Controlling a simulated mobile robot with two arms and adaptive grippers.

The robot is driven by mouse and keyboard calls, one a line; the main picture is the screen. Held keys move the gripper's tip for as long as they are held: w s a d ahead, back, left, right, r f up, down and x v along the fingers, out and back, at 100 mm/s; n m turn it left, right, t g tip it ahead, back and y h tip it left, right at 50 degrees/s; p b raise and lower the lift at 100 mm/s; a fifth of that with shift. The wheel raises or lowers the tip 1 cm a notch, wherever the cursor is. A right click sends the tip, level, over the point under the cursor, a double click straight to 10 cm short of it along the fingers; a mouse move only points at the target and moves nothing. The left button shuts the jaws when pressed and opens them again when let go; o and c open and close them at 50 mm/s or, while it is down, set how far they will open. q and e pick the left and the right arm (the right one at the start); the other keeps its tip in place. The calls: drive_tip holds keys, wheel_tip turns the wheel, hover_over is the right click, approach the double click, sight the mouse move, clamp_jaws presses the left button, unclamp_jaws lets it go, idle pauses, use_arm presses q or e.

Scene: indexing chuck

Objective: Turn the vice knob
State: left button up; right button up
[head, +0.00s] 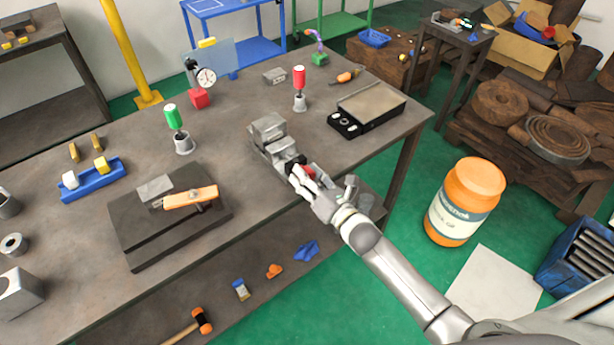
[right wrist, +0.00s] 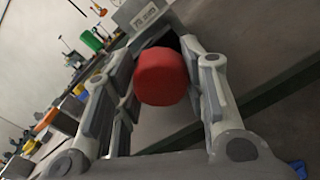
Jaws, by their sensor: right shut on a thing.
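The grey vice (head: 270,142) stands on the workbench near its front edge. Its red knob (head: 306,171) faces the front of the bench and is mostly hidden by my fingers in the head view. In the right wrist view the red knob (right wrist: 161,76) sits between the two fingers, with the grey vice body (right wrist: 138,14) behind it. My right gripper (head: 300,177) reaches in from the lower right and is shut on the knob. It also shows large in the right wrist view (right wrist: 163,88). My left gripper is not in view.
The workbench (head: 240,135) holds a dark block with an orange clamp (head: 190,197) left of the vice. An orange jar (head: 464,202) is on the right.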

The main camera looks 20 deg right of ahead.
drive_tip(key=m, duration=0.3)
drive_tip(key=shift+m, duration=0.4)
drive_tip(key=m, duration=0.3)
drive_tip(key=m+p, duration=0.1)
drive_tip(key=m, duration=1.1)
drive_tip(key=shift+g+y+p, duration=0.3)
drive_tip(key=shift+y, duration=0.1)
drive_tip(key=m, duration=0.3)
drive_tip(key=shift+d, duration=0.1)
drive_tip(key=m, duration=0.7)
drive_tip(key=shift+m+b, duration=0.3)
drive_tip(key=m+b, duration=0.1)
drive_tip(key=m, duration=0.5)
drive_tip(key=shift+f, duration=0.1)
drive_tip(key=m+b, duration=0.2)
drive_tip(key=m, duration=0.4)
drive_tip(key=shift+m+t+b, duration=0.4)
drive_tip(key=m+b, duration=0.2)
drive_tip(key=m, duration=0.4)
drive_tip(key=shift+f+m, duration=0.1)
drive_tip(key=shift+m, duration=0.3)
drive_tip(key=m+b, duration=0.1)
drive_tip(key=m, duration=0.2)
drive_tip(key=shift+m+b, duration=0.5)
drive_tip(key=shift+m, duration=0.9)
